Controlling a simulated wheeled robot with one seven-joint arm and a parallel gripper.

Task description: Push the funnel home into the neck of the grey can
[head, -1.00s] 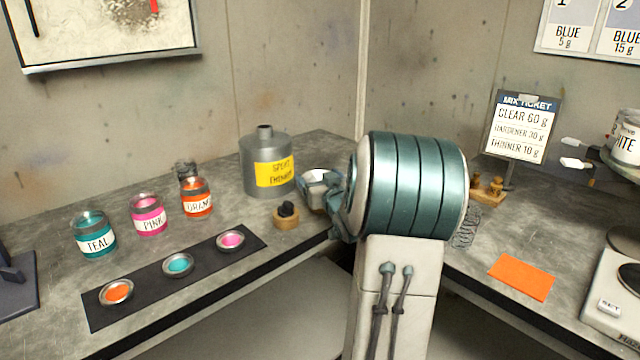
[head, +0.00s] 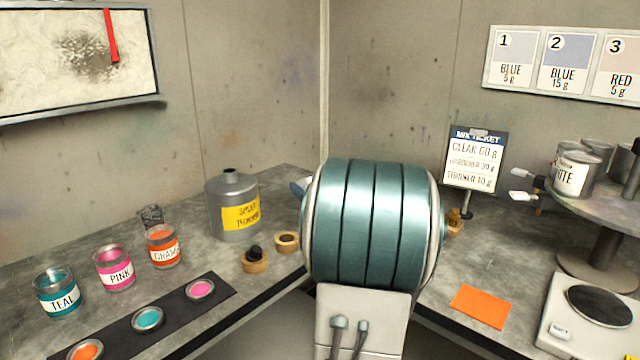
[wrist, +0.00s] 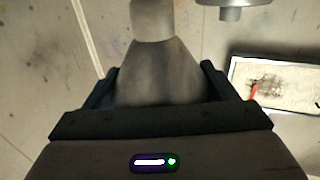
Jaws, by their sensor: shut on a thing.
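The grey can (head: 233,210) with a yellow label and short open neck stands upright on the bench at the left of my arm. Its neck (wrist: 231,14) shows at the top right of the wrist view, which looks upside down. My gripper (wrist: 158,70) is shut on the grey funnel (wrist: 157,88), between its two dark fingers. The funnel's narrow, paler end points to the top of the wrist view, apart from the can. In the head view my arm hides the funnel and most of the gripper.
Wooden rings (head: 287,242) and (head: 255,262) sit in front of the can; the latter holds a dark thing. Paint jars (head: 163,247) and a dark strip (head: 205,312) with small dishes lie left. A ticket stand (head: 475,160), orange card (head: 479,306) and scale (head: 590,315) are right.

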